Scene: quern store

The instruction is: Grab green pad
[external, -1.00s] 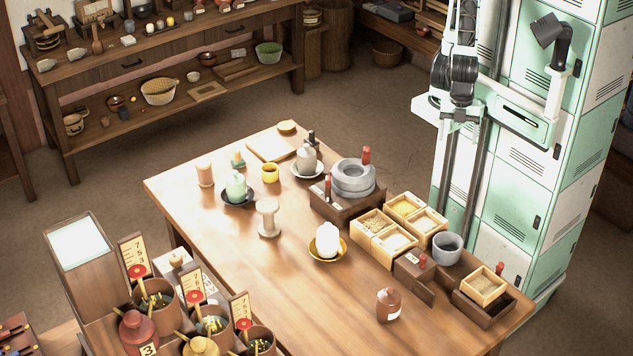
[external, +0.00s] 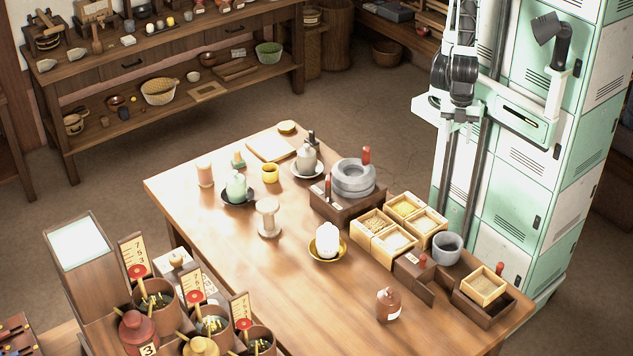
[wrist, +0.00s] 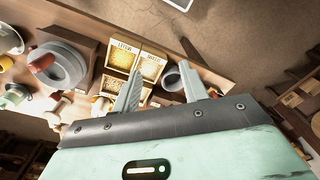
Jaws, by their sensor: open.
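A small green pad (external: 238,163) with a wooden-coloured top lies toward the far left of the wooden table, between a pale wooden cylinder and a yellow cup. It is small and partly hidden by the pale green jar in front of it. My gripper (wrist: 162,86) is open and empty in the wrist view, its two grey fingers spread apart. In the external view my arm is folded up against the column behind the table's right side, well away from the pad. I cannot pick out the pad surely in the wrist view.
A pale green jar (external: 236,187) on a dark saucer and a yellow cup (external: 270,173) are close to the pad.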

